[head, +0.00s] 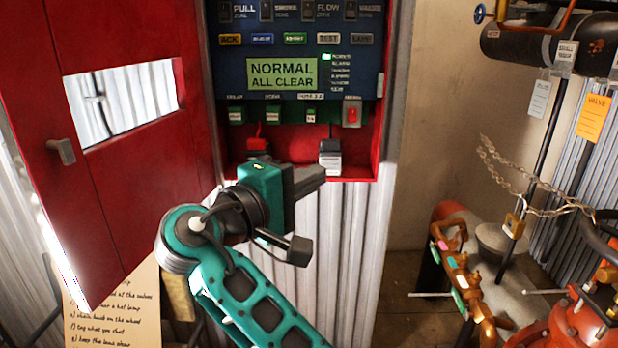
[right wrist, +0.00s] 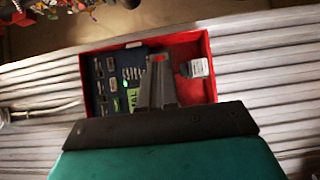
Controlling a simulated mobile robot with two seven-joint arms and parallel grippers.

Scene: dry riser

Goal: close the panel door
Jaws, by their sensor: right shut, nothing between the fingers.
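The red panel door (head: 130,190) stands open at the left of the head view, with a window (head: 122,100) and a grey handle (head: 61,151). The red panel box (head: 384,150) is open to the right of it, its blue control face (head: 225,60) exposed. My right gripper (head: 318,178) is shut and empty, in front of the box's lower edge, right of the door and apart from its handle. In the right wrist view its closed fingers (right wrist: 160,88) point at the box (right wrist: 95,98); the door cannot be made out there. My left gripper is not in view.
A handwritten sheet (head: 118,318) hangs below the door. Corrugated metal wall (head: 345,235) lies under the box. At the right are a dark pipe (head: 520,42), hanging tags (head: 592,117), a chain (head: 540,190) and orange-red pipework (head: 470,285). The beige wall (head: 440,110) between is clear.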

